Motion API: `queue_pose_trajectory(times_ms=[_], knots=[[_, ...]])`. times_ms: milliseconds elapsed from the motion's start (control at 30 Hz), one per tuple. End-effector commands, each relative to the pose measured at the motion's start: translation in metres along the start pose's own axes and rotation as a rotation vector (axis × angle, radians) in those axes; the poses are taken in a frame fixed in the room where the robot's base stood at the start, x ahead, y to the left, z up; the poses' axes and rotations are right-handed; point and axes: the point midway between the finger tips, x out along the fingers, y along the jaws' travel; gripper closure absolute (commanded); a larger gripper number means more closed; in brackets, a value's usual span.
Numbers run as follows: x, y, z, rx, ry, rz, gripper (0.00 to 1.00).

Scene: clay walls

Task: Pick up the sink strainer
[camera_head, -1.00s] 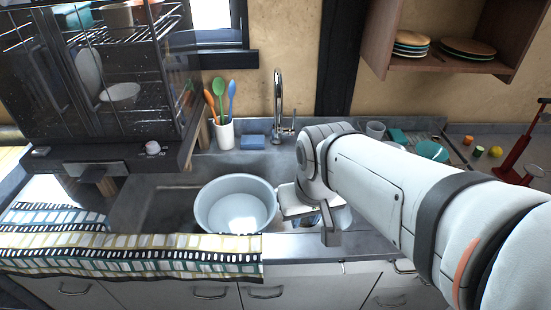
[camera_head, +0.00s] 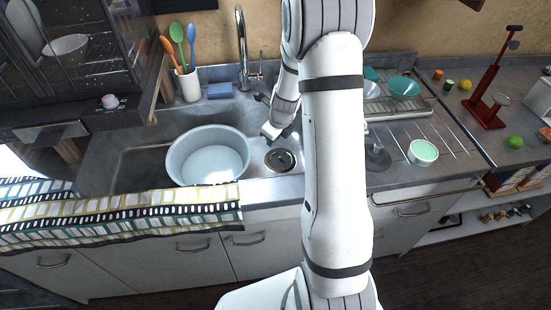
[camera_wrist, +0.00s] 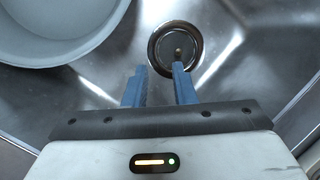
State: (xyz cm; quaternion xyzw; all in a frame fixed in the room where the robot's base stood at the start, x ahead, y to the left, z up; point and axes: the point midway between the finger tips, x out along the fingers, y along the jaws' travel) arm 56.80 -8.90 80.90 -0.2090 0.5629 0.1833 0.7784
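The sink strainer (camera_head: 280,160) is a round dark metal disc with a shiny rim, seated in the floor of the sink right of the basin. In the wrist view the strainer (camera_wrist: 176,46) has a small pale knob at its middle. My gripper (camera_wrist: 160,72) is open with its two blue fingers apart and nothing between them. The right fingertip overlaps the lower part of the strainer in the picture; the left one is beside its lower left rim. I cannot tell whether they touch. In the head view my gripper (camera_head: 270,131) is above and slightly left of the strainer.
A pale blue round basin (camera_head: 208,156) stands in the sink close left of the strainer. The faucet (camera_head: 243,50) rises behind. A striped towel (camera_head: 120,220) hangs over the front edge. A mint bowl (camera_head: 423,152) sits on the drainboard at right.

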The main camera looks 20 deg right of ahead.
Motion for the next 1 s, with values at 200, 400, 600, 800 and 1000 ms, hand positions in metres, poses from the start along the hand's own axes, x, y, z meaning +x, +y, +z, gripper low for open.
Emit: queue_pose_trajectory(times_ms=[200,400,600,800,1000], knots=[[0.071,-0.024,-0.021,0.434,0.018,-0.032,0.76],[0.096,-0.03,-0.028,0.558,0.019,-0.046,0.76],[0.117,-0.031,-0.029,0.559,0.018,-0.046,0.76],[0.141,-0.031,-0.034,0.558,0.02,-0.045,0.76],[0.165,-0.033,-0.035,0.555,0.019,-0.045,0.76]])
